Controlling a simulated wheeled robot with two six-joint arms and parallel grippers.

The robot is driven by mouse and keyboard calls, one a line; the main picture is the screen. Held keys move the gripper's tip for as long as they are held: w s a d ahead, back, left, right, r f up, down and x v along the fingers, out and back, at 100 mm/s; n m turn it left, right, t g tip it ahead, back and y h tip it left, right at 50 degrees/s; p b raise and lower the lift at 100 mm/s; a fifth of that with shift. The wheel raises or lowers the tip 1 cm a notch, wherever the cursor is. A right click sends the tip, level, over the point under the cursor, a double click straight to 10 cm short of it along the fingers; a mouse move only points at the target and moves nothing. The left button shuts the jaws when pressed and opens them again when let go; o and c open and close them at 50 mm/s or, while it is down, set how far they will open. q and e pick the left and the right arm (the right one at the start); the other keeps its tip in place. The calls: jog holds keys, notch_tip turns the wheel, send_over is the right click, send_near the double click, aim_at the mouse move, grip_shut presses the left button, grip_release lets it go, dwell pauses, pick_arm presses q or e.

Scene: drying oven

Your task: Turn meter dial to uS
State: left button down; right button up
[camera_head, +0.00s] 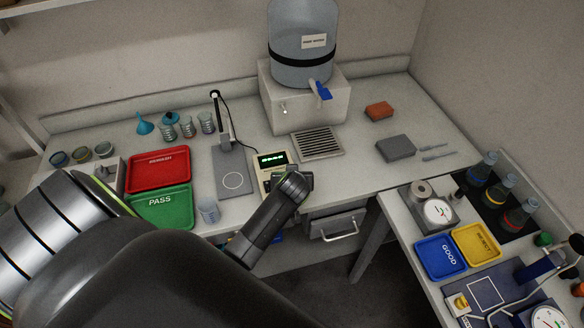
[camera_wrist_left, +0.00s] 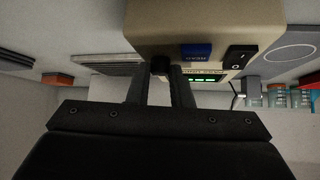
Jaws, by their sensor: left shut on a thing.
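The beige meter (camera_head: 264,182) with a lit green display (camera_head: 272,160) stands at the front of the bench, below the water tank. My left gripper (camera_head: 293,180) is at its right front corner. In the left wrist view, the meter (camera_wrist_left: 205,16) appears upside down, with a blue label (camera_wrist_left: 196,50) and a black rocker switch (camera_wrist_left: 240,56). The dark dial (camera_wrist_left: 160,66) sits between the two fingertips of my left gripper (camera_wrist_left: 160,77), which is shut on it. The dial's marking and pointer are hidden. My right gripper is not in view.
A probe stand (camera_head: 224,135) on a grey plate (camera_head: 231,158) is left of the meter. A clear cup (camera_head: 208,211) and the green PASS tray (camera_head: 160,214) are further left. A drain grille (camera_head: 318,144) lies behind.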

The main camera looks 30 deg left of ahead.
pick_arm(q)
jog(key=n+y, duration=0.1)
jog(key=n+g+b, duration=0.1)
jog(key=shift+w+d+f+n+y+b, duration=0.1)
jog(key=shift+w+d+n+y+b, duration=0.1)
jog(key=shift+n+y+b, duration=0.15)
jog(key=n+g+b, duration=0.1)
jog(key=n+g+y, duration=0.1)
jog(key=n, duration=0.1)
jog(key=shift+w+d+b, duration=0.1)
jog(key=shift+w+b, duration=0.1)
jog(key=shift+b, duration=0.15)
jog(key=n+g+b, duration=0.1)
jog(key=n+g+y+b, duration=0.1)
jog(key=n, duration=0.1)
jog(key=n+g+b, duration=0.1)
jog(key=shift+w+n+g+b, duration=0.25)
jog(key=shift+w+g+b, duration=0.05)
jog(key=shift+g, duration=0.1)
jog(key=shift+n+g+b, duration=0.55)
jog(key=shift+n+g, duration=0.05)
jog(key=shift+n, duration=0.2)
jog(key=c, duration=1.3)
grip_release()
